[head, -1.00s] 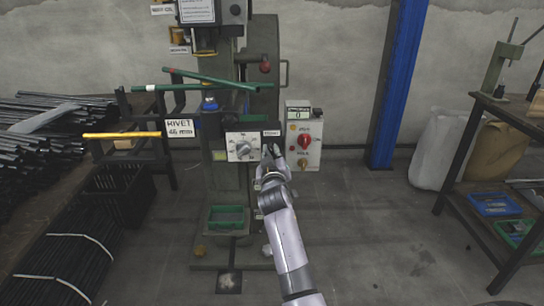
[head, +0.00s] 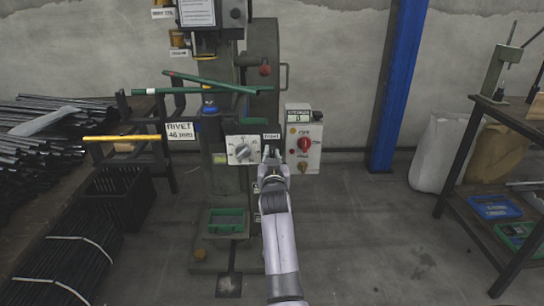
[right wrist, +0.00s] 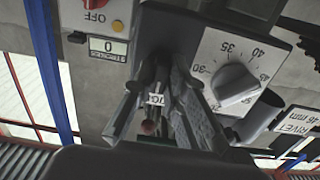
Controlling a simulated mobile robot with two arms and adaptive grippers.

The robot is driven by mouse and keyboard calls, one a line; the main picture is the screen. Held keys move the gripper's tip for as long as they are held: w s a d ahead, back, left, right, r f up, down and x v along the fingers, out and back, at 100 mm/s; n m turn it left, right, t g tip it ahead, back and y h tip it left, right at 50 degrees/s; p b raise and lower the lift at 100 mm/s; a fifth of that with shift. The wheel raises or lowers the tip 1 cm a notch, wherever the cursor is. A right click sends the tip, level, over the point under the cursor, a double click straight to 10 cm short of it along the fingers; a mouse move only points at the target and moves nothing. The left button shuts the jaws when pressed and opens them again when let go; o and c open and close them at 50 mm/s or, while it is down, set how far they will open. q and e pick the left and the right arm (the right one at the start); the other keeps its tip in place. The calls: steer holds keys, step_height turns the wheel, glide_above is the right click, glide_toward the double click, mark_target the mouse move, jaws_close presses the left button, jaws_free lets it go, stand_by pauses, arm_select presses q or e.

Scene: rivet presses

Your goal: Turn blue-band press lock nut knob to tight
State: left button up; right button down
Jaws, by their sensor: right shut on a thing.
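The press (head: 264,100) stands in the middle of the head view, with a blue band (head: 209,107) on its left. Its front plate has a white dial with a grey knob (head: 242,152); the dial knob also shows in the right wrist view (right wrist: 233,83). My right gripper (head: 271,154) is at the right end of this plate, just under a small label. In the right wrist view its fingers (right wrist: 160,95) are shut on a dark part beside the dial, seemingly the lock nut knob, mostly hidden by them. My left gripper is not in view.
A control box (head: 304,140) with a red switch stands close right of my gripper. A green bar (head: 205,84) crosses the press above. A rack with rods is at the left, a workbench (head: 500,115) at the right. The floor between is clear.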

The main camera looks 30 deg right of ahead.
steer(key=shift+f, duration=0.1)
steer(key=c, duration=1.6)
jaws_free()
step_height(320, 180, up, 10)
